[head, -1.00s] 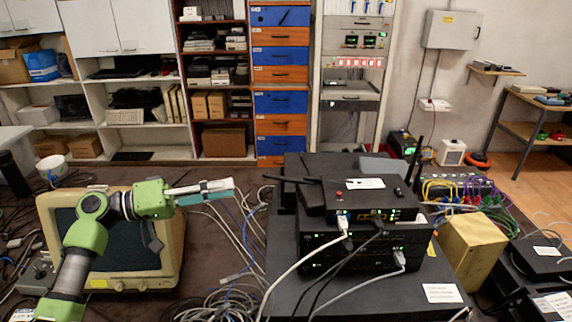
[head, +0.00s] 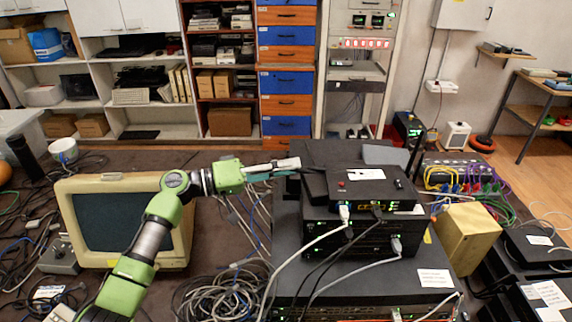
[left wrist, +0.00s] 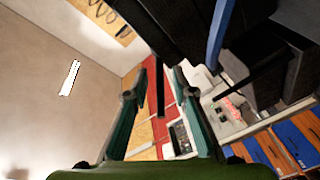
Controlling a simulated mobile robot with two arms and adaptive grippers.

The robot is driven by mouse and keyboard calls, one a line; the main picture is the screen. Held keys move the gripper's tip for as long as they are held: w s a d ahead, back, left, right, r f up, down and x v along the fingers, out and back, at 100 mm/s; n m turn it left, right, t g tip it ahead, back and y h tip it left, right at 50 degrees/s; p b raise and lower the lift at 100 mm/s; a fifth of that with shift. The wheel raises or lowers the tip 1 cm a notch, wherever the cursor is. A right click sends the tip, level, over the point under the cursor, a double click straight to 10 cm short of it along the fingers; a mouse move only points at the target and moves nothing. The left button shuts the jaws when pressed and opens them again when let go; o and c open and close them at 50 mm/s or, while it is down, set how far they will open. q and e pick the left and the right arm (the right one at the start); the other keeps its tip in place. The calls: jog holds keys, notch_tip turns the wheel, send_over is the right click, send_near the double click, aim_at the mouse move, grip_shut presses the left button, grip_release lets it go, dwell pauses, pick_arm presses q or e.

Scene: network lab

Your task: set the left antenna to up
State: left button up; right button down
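The router (head: 360,188) is a black box on top of the device stack, with a white label on its lid. Its right antenna (head: 415,152) stands nearly upright. Its left antenna lies low towards the left and is mostly hidden by my left gripper (head: 288,168) in the head view. In the left wrist view, a thin dark rod that looks like the left antenna (left wrist: 160,90) lies between the two fingers. The fingers are apart, with gaps beside the rod, so the gripper is open around it. My right gripper is in neither view.
Black devices (head: 355,245) with plugged cables stand under the router. A beige monitor (head: 125,222) stands beneath my left arm. A yellowish box (head: 467,238) stands right of the stack. Loose cables (head: 225,296) cover the table between monitor and stack.

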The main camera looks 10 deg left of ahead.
pick_arm(q)
grip_shut()
